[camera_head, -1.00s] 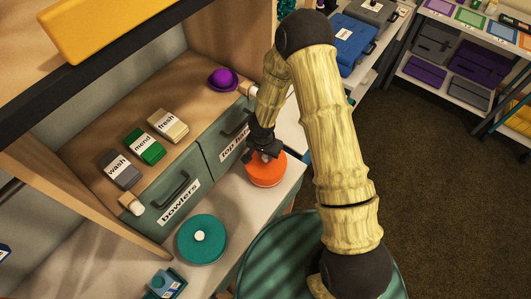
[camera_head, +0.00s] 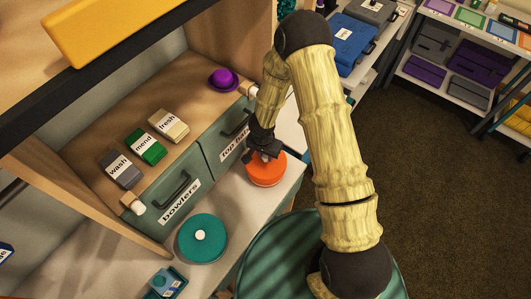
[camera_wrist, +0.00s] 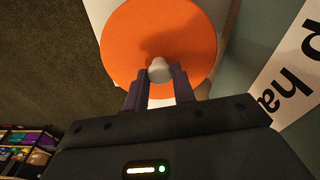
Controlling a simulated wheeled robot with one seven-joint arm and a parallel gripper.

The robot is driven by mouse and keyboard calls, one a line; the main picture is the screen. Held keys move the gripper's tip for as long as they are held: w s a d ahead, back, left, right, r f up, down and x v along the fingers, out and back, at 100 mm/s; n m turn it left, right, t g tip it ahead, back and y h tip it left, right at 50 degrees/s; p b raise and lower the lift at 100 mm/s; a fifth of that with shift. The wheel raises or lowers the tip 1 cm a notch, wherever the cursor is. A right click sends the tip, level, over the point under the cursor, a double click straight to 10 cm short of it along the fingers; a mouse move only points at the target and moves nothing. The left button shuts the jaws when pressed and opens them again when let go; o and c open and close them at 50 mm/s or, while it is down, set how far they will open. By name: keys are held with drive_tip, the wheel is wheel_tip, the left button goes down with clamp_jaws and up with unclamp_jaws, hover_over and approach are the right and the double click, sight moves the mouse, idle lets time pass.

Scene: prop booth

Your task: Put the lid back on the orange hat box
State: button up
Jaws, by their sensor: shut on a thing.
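The orange hat box lid (camera_head: 268,172) is a round orange disc on the pale counter, in front of the drawer at the right. In the wrist view the lid (camera_wrist: 125,45) fills the upper middle, with a pale round knob (camera_wrist: 160,69) at its centre. My gripper (camera_head: 266,154) is above the lid, and in the wrist view its fingers (camera_wrist: 160,80) are closed on the knob. The box below is mostly hidden by the lid, and I cannot tell whether the lid is seated on it.
A teal round box (camera_head: 190,247) with a white knob stands to the left on the counter. Behind are green drawers (camera_head: 160,205) with handles. A purple hat (camera_head: 224,79) and several labelled blocks (camera_head: 146,147) lie on the wooden top. A green round stool (camera_head: 262,262) is in front.

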idle(0.3)
drive_tip(key=o, duration=1.5)
drive_tip(key=shift+r, duration=0.1)
drive_tip(key=shift+r+p, duration=3.45)
drive_tip(key=shift+p, duration=0.95)
drive_tip(key=shift+c, duration=0.3)
clamp_jaws()
drive_tip(key=shift+f+b, duration=1.95)
drive_tip(key=shift+f, duration=0.85)
